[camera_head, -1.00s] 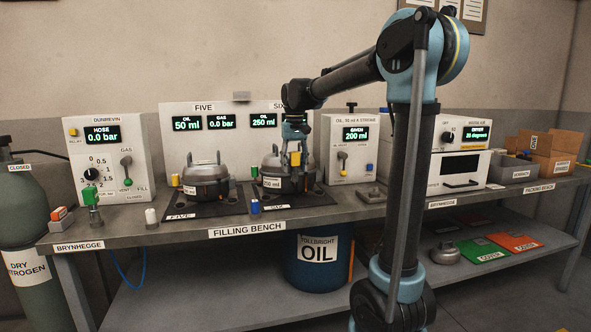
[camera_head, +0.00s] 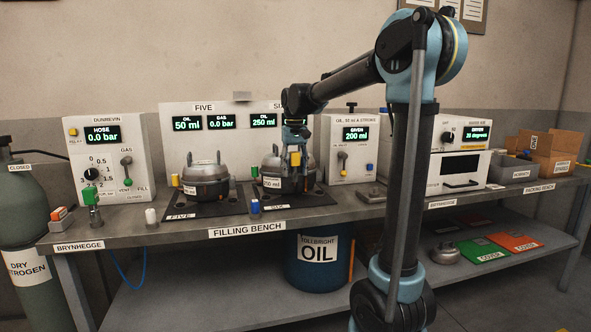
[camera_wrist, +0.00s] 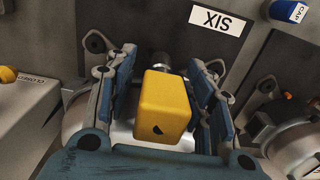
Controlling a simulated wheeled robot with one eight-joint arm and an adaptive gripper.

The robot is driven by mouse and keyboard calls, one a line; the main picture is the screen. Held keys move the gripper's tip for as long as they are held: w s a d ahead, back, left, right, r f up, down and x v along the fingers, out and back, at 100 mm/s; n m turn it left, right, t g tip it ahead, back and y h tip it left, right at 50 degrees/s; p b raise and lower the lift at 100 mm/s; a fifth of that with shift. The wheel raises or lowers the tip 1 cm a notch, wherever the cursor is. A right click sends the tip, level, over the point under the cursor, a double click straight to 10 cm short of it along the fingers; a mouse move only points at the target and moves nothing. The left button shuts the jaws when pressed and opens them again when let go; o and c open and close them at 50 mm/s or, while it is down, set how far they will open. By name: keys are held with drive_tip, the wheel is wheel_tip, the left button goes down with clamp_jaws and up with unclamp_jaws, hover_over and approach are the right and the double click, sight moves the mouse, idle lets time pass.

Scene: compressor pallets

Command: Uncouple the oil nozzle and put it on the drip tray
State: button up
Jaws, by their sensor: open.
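The yellow oil nozzle (camera_wrist: 165,103) stands between the two fingers of my gripper (camera_wrist: 165,95) in the wrist view, with a metal coupling behind it. My gripper's fingers are open, with gaps visible on both sides of the nozzle. In the head view, my gripper (camera_head: 295,158) points down over the round metal compressor (camera_head: 272,177) at place six, and its fingers partly hide the nozzle there. A low grey metal tray (camera_head: 371,194), perhaps the drip tray, lies on the bench right of that compressor.
Another compressor (camera_head: 206,180) stands at place five. The oil panel (camera_head: 352,150) reads "GIVEN 200 ml". A blue cap (camera_head: 255,206) stands at the bench's front between the mats. An oven (camera_head: 460,170) and boxes stand further right.

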drive_tip(key=shift+c, duration=0.5)
clamp_jaws()
drive_tip(key=shift+r, duration=0.3)
drive_tip(key=shift+r, duration=2.7)
